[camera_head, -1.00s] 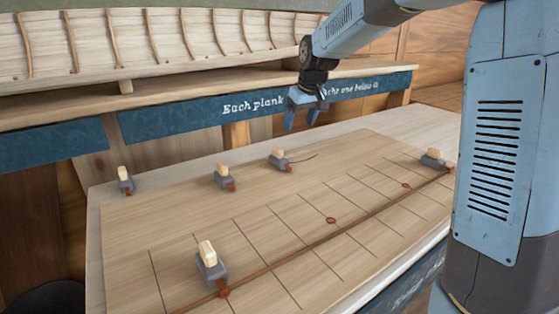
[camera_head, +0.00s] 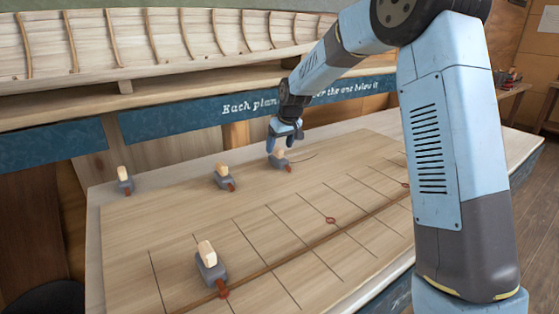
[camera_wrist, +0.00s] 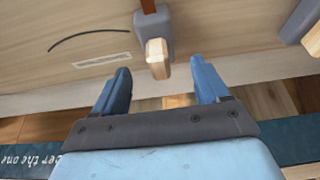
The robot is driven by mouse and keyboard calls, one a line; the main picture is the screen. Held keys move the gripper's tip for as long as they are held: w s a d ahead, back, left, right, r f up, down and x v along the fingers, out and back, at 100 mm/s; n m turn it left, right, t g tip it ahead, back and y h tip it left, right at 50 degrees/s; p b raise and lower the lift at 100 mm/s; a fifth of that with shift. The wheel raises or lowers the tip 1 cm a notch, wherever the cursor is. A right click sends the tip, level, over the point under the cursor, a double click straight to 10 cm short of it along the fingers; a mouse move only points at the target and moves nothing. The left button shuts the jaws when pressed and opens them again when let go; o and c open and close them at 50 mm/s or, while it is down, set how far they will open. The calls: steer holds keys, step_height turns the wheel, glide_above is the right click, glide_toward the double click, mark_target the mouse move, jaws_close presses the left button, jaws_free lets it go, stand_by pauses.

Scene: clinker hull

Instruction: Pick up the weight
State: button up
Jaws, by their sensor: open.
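Several grey weights with pale wooden grips and red-brown tips stand on the board. One weight (camera_head: 283,163) is at the board's far edge, just below my gripper (camera_head: 284,143). In the wrist view this weight (camera_wrist: 152,32) lies ahead of my gripper (camera_wrist: 160,68), its wooden grip roughly in line with the gap between the blue fingers. The fingers are apart and nothing is between them. Other weights stand further left (camera_head: 224,180), at the far left corner (camera_head: 125,183) and in front on the batten (camera_head: 210,266).
A thin brown batten (camera_head: 290,257) runs across the lined board (camera_head: 150,225). The hull (camera_head: 150,45) and a blue lettered strip (camera_head: 180,120) stand behind. The board's middle is clear.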

mark_target(279, 148)
steer(key=shift+x, duration=2.75)
steer(key=shift+d, duration=0.1)
jaws_close()
steer(key=shift+w+r, duration=0.1)
